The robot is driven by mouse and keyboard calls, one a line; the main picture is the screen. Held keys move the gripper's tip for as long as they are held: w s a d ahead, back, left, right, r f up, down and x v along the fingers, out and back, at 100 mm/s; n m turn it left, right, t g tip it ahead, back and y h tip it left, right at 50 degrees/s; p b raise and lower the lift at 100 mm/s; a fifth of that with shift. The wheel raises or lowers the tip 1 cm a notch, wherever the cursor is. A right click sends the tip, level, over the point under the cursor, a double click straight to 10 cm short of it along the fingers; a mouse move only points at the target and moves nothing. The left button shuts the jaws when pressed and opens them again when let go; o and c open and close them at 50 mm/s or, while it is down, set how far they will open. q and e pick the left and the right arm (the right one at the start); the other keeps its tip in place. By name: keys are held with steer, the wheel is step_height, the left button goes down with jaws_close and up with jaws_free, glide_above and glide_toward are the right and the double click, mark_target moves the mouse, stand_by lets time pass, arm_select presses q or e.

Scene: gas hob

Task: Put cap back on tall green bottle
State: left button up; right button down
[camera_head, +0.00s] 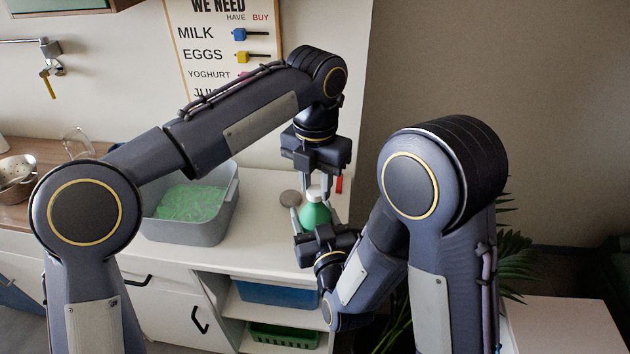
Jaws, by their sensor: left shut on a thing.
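The green bottle (316,216) stands near the front edge of the white counter, its lower part hidden by my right gripper. My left gripper (315,191) points straight down over it, shut on a small whitish cap (314,192) at the bottle's top. Whether the cap is seated on the neck or just above it is too small to tell. My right gripper (305,226) is at the bottle's front, with one finger showing along its left side. The other finger is hidden, so its grip is unclear.
A grey tub (190,230) with green contents stands left of the bottle. A small grey disc (290,198) lies close behind it. A red object (339,184) is just right of my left gripper. Shelves below hold a blue bin (275,293) and a green basket (284,336).

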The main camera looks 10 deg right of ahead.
arm_select(q)
steer(key=shift+d+f+m, duration=0.15)
steer(key=shift+f+m, duration=0.1)
steer(key=shift+m, duration=0.95)
steer(key=shift+r+m, duration=0.25)
steer(key=shift+m, duration=0.25)
steer(key=o, duration=0.9)
steer(key=shift+c, duration=0.2)
